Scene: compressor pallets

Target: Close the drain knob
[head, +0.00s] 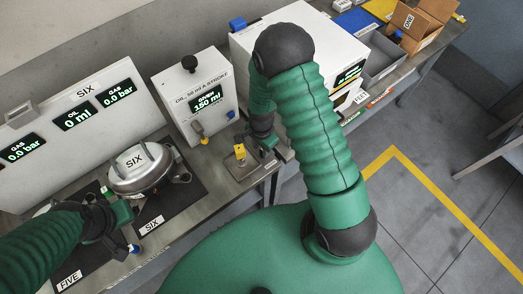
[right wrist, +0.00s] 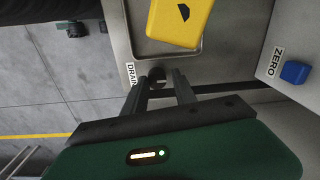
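The drain station is a grey metal tray (head: 241,172) at the bench edge, with a yellow block (head: 240,152) on it; the tray also shows in the right wrist view (right wrist: 140,42), with the yellow block (right wrist: 175,20). A small dark drain knob (right wrist: 157,75) sits on its edge by the DRAIN label (right wrist: 131,75). My right gripper (right wrist: 161,78) is open, its fingertips either side of the knob; contact cannot be told. In the head view the right gripper (head: 268,152) is beside the tray. My left gripper (head: 120,212) is near compressor SIX (head: 140,170); its fingers are unclear.
An oil dispenser (head: 200,95) and display panel (head: 75,125) stand behind. A white box (head: 300,45) is at the back. A ZERO panel with a blue button (right wrist: 294,72) is close right in the wrist view. Floor right of the bench is clear.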

